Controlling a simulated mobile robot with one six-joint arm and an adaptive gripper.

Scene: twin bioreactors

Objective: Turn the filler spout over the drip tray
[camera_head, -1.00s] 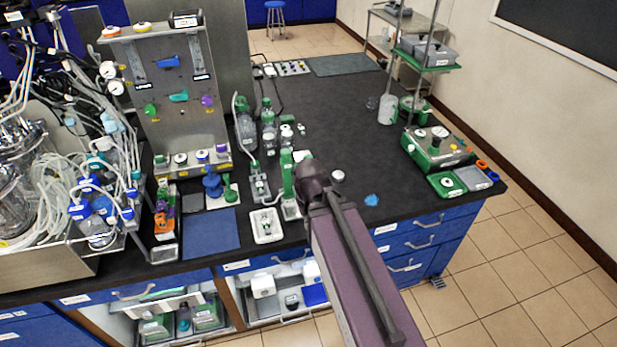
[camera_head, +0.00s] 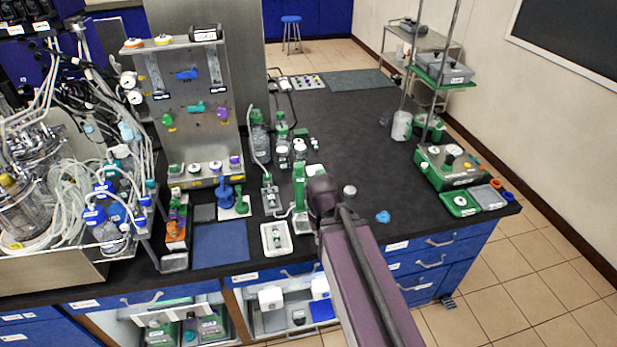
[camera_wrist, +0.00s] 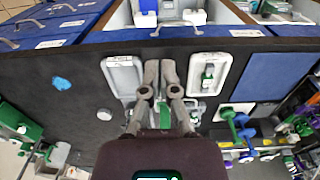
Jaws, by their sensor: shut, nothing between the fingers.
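The filler (camera_head: 299,187) is a green upright column on a pale base, close left of my arm's end in the head view. A pale thin piece low on its left may be the spout, but I cannot tell. In the wrist view, a green part of the filler (camera_wrist: 165,115) shows between my finger links. My gripper (camera_wrist: 160,66) is shut and empty, its fingertips together over the bench near the front edge. A white rimmed tray (camera_wrist: 107,70) with a label lies just left of the fingers, likely the drip tray. My arm hides it in the head view.
Another white tray (camera_head: 264,240) holds a small green-topped vial; it also shows in the wrist view (camera_wrist: 190,80). A blue mat (camera_head: 220,245) lies left of it. Bottles (camera_head: 282,130) stand behind the filler. The bench right of my arm is mostly clear, with a blue blob (camera_head: 383,216).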

